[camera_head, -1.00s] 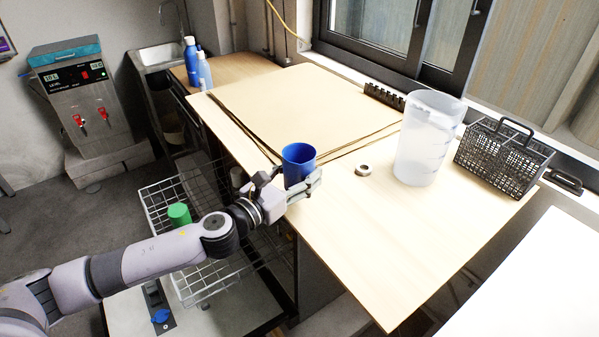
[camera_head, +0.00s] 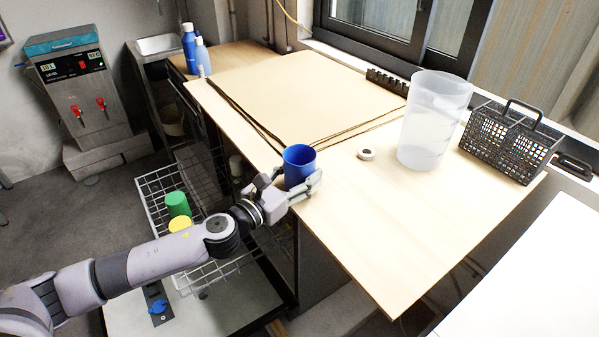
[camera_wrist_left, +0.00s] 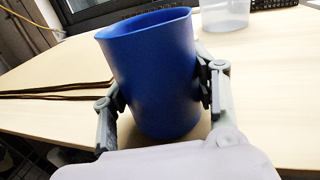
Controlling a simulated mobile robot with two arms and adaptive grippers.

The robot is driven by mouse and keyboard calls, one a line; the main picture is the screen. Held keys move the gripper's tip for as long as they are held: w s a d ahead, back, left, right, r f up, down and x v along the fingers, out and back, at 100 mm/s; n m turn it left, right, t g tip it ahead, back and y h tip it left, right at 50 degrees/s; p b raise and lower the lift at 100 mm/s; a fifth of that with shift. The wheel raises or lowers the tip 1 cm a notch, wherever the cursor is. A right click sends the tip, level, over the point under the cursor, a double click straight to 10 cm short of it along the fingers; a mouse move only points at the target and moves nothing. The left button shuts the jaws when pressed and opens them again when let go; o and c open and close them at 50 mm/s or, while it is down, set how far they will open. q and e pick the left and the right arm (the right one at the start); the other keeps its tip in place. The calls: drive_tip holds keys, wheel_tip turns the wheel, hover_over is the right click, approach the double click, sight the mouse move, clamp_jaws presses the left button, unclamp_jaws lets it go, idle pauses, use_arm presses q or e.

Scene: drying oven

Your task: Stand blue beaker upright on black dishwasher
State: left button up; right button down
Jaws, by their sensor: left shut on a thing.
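The blue beaker (camera_head: 299,165) is mouth up between the fingers of my left gripper (camera_head: 292,187), near the left edge of the wooden worktop (camera_head: 400,240). In the left wrist view, the two fingers press the sides of the beaker (camera_wrist_left: 155,75), which looks slightly tilted there. Its base is close to the worktop; I cannot tell whether it touches. A dark appliance opening (camera_head: 275,245) with a pulled-out wire rack (camera_head: 155,190) lies below the worktop edge, partly hidden by my arm. My right gripper is not in view.
A green cup (camera_head: 177,204) and a yellow one (camera_head: 180,224) are in the rack. A clear jug (camera_head: 432,120), a white ring (camera_head: 366,154) and a black basket (camera_head: 508,142) stand right of the beaker. The worktop's front is clear.

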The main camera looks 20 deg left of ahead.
use_arm(q)
drive_tip(key=shift+f, duration=0.25)
idle(0.3)
drive_tip(key=o, duration=1.2)
drive_tip(key=shift+s, duration=0.1)
drive_tip(key=v, duration=1.2)
